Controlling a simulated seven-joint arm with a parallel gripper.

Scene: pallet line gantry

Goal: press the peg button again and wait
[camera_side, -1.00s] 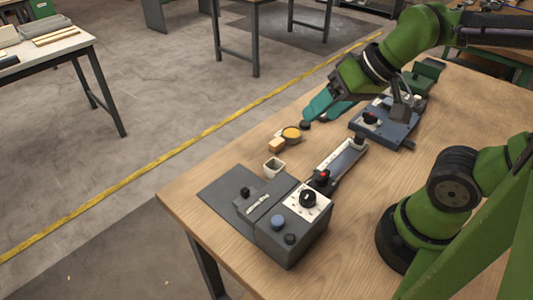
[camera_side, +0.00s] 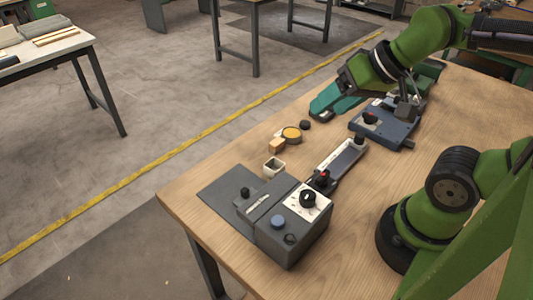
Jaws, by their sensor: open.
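My gripper (camera_side: 407,107) hangs above the blue-grey device (camera_side: 399,135) at the back right of the table, and its fingertips are small and dark here. Nothing shows held in it. This device has a black knob (camera_side: 370,118) on its top. A grey control box (camera_side: 280,251) stands at the front left of the table. It bears a blue round button (camera_side: 278,222), a dark button (camera_side: 290,239) and a black knob (camera_side: 308,198) on a white plate. No label tells me which of these is the peg button.
A long narrow tray (camera_side: 345,158) has a red-topped black part (camera_side: 323,178) at its near end. A small white cup (camera_side: 274,167), an orange block (camera_side: 276,146), a yellow-topped round piece (camera_side: 291,134) and a teal object (camera_side: 333,101) lie along the left edge.

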